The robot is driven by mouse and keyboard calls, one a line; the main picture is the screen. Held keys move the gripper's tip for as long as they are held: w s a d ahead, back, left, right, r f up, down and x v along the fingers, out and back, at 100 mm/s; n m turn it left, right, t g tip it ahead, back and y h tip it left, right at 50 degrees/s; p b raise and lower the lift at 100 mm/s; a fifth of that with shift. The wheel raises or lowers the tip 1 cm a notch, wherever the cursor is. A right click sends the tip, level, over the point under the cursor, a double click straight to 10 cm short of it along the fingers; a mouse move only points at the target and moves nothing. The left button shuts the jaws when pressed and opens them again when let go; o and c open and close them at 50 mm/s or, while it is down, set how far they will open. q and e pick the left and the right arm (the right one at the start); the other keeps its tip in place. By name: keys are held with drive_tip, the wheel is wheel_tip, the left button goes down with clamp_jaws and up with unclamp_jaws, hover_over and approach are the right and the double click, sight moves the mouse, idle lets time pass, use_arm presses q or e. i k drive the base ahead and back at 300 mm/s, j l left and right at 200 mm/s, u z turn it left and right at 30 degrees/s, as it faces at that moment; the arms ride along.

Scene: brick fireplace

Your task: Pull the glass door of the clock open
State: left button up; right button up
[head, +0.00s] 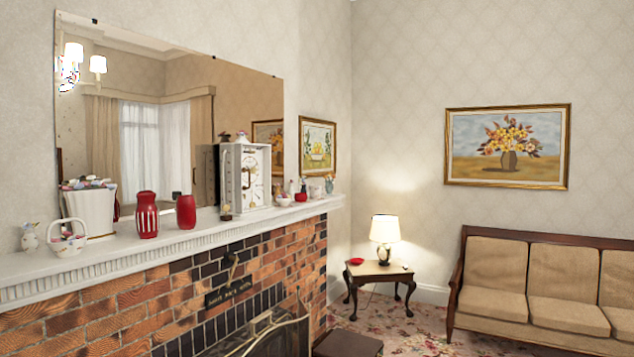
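A white box-shaped clock (245,178) stands upright on the white mantelpiece above the brick fireplace. Its front with the round dial faces right, and a handle-like shape shows on the front's left side. The glass door looks closed, but the glass is hard to make out at this size. Neither of my grippers is in the head view, and nothing of mine touches the clock.
The mantelpiece (100,262) also holds a white planter (92,212), a small basket (66,237), a red lantern (147,215), a red jar (186,212) and small ornaments. A fire screen (270,335) stands below. A lamp table (380,272) and sofa (560,285) are at the right.

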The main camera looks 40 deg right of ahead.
sight(239, 169)
drive_tip(key=z, duration=1.1)
drive_tip(key=i+l+z, duration=0.15)
drive_tip(key=i, duration=0.3)
